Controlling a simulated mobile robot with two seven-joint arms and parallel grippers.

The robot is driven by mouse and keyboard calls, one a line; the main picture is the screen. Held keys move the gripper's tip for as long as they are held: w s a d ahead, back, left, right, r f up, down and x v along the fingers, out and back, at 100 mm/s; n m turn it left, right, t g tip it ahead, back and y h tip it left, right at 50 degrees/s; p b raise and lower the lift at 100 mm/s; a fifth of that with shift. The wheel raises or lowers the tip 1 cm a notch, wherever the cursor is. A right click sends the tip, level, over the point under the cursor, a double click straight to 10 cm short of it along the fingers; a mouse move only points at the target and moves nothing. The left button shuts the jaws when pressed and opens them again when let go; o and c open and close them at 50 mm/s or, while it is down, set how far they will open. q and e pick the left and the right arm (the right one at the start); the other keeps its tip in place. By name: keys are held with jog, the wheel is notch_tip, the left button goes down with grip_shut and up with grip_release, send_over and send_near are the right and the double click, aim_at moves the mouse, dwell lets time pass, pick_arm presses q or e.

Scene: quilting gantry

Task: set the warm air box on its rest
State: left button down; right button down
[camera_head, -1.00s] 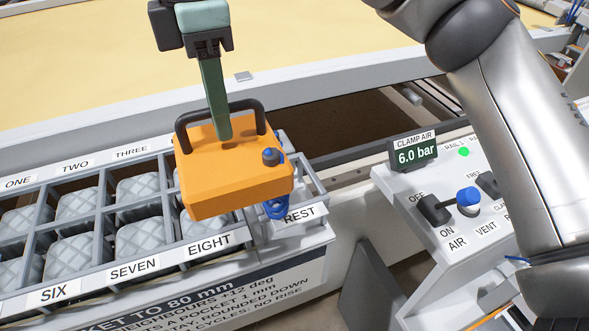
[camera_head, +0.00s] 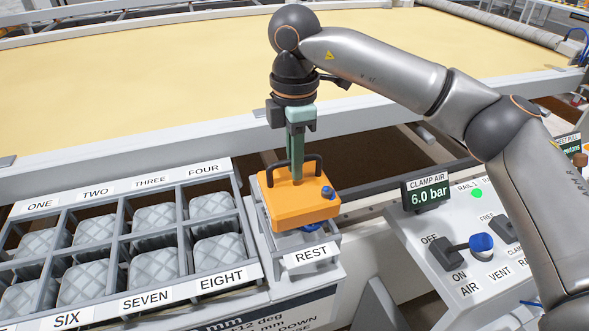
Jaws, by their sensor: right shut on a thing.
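The warm air box (camera_head: 298,202) is orange with a dark handle and a blue knob on top. It is at or just above the grey rest (camera_head: 327,242), a tray marked REST at the right end of the pocket rack; I cannot tell whether it touches. My right gripper (camera_head: 297,178) points straight down and is shut on the box at its handle. The box looks about level and hides most of the rest. A blue part shows under the box's front edge. My left gripper is not in view.
The rack (camera_head: 180,223) left of the rest has numbered pockets holding grey quilted pads. A control panel (camera_head: 480,262) with levers, a blue knob and a 6.0 bar display (camera_head: 429,194) stands to the right. The yellow quilting bed (camera_head: 150,80) lies behind.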

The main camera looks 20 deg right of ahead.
aim_at(297, 185)
notch_tip(297, 185, down, 2)
jog(key=shift+f, duration=0.1)
jog(key=shift+s, duration=0.1)
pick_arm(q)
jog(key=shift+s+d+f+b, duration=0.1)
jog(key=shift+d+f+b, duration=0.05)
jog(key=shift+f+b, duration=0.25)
pick_arm(e)
jog(key=shift+f, duration=0.4)
jog(key=shift+f, duration=0.2)
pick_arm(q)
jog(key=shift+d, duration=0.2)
pick_arm(e)
jog(key=c, duration=0.9)
grip_release()
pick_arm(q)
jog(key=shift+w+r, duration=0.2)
